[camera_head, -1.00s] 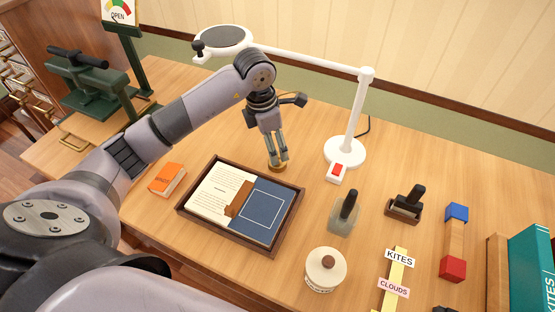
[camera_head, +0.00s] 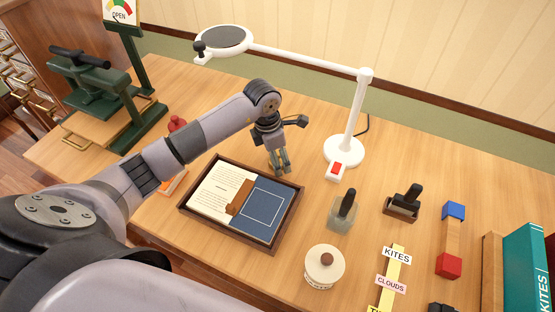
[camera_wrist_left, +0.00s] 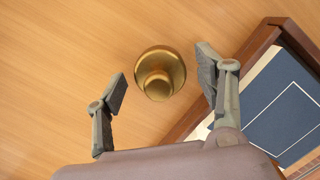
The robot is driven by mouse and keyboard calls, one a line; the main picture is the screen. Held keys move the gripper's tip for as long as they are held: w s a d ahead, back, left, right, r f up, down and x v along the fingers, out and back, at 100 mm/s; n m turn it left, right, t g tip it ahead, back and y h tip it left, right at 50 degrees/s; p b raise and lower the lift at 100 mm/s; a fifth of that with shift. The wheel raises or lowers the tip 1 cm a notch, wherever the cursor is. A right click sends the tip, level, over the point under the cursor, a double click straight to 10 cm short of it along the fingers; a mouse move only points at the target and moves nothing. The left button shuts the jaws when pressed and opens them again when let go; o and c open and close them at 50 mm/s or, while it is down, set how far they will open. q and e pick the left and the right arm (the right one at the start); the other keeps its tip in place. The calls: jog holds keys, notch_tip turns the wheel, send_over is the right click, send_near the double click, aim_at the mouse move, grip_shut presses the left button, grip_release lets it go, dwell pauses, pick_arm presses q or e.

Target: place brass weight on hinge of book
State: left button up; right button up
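The brass weight (camera_wrist_left: 158,75) stands on the wooden table in the left wrist view, a round base with a narrower knob. It lies between the spread fingers of my left gripper (camera_wrist_left: 160,85), with gaps on both sides. In the head view my left gripper (camera_head: 280,170) is low over the table behind the tray, and its fingers largely hide the weight. The book (camera_head: 264,209) lies in a dark wooden tray (camera_head: 224,238), with a cream printed page at left and a blue panel at right. A brown strip (camera_head: 239,197) lies between them, apparently the hinge. My right gripper is out of view.
A white magnifier lamp (camera_head: 344,151) stands right of my gripper. A green press (camera_head: 95,85) is at the back left. My left arm partly covers an orange book (camera_head: 173,186).

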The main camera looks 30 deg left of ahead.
pick_arm(q)
jog(key=shift+r, duration=0.1)
grip_shut()
dwell(0.5)
